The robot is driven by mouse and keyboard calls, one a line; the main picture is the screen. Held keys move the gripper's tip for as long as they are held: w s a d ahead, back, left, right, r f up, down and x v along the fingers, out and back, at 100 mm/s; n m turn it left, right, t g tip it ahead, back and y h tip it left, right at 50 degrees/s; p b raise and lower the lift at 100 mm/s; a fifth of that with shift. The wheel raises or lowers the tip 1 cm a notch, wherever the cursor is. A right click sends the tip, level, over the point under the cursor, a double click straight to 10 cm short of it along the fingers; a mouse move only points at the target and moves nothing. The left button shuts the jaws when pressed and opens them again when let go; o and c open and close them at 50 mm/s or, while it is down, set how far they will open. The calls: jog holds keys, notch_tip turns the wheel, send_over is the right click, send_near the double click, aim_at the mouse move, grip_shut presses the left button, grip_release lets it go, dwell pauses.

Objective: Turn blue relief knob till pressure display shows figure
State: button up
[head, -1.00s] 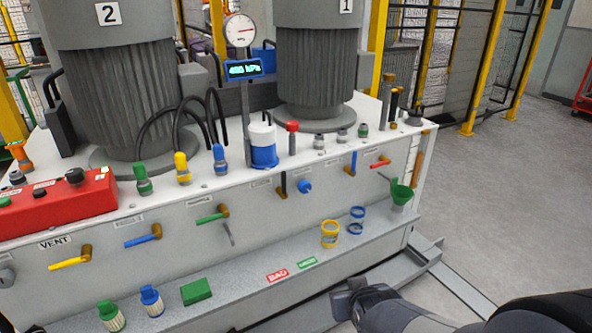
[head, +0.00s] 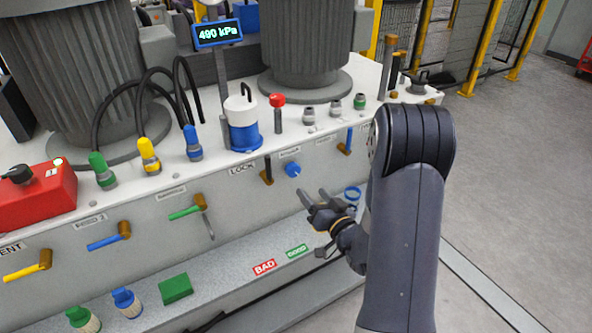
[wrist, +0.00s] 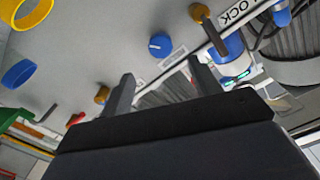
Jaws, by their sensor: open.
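The blue relief knob (head: 292,171) sits on the front panel under a small label, right of the LOCK lever. It also shows in the wrist view (wrist: 160,46), a round blue cap with a white mark, beyond my fingertips. The pressure display (head: 217,33) is a blue-framed screen on a post and reads 490 kPa. My gripper (head: 316,197) is open and empty, below and right of the knob and apart from it. In the wrist view my two fingers (wrist: 160,83) stand apart with nothing between them.
The dark LOCK lever (head: 267,170) is close on the knob's left. A blue-handled valve (head: 347,141) is to its right. A white-and-blue canister (head: 242,124) stands above.

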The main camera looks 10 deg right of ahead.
aim_at(295, 173)
jog(key=x, duration=1)
jog(key=shift+w, duration=0.1)
jog(key=c, duration=1)
jog(key=shift+f+n+b, duration=0.15)
jog(key=shift+n+b, duration=0.15)
jog(key=shift+b, duration=0.4)
